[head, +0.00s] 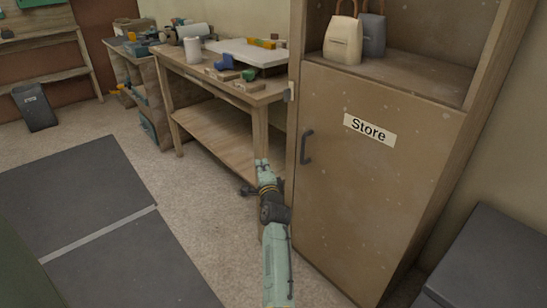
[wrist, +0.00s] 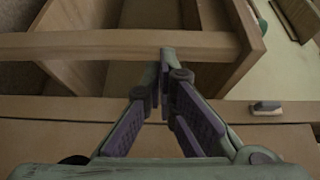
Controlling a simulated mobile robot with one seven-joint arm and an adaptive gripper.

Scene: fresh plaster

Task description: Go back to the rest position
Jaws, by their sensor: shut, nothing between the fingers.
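My arm reaches forward from the bottom of the head view, and my gripper (head: 262,163) is at its far end. It appears in front of the gap between the workbench (head: 222,140) and the brown cabinet (head: 375,185) labelled "Store". In the wrist view, the fingers of my gripper (wrist: 165,62) meet at their tips with nothing between them. The cabinet door looks closed; its dark handle (head: 306,147) is to the right of my gripper. The exact distance from my gripper to the bench and cabinet is hard to tell.
Two bags, one cream (head: 343,41), stand on the cabinet's open shelf. A dark box (head: 488,262) is at lower right. Dark floor mats (head: 75,190) leave free floor at left.

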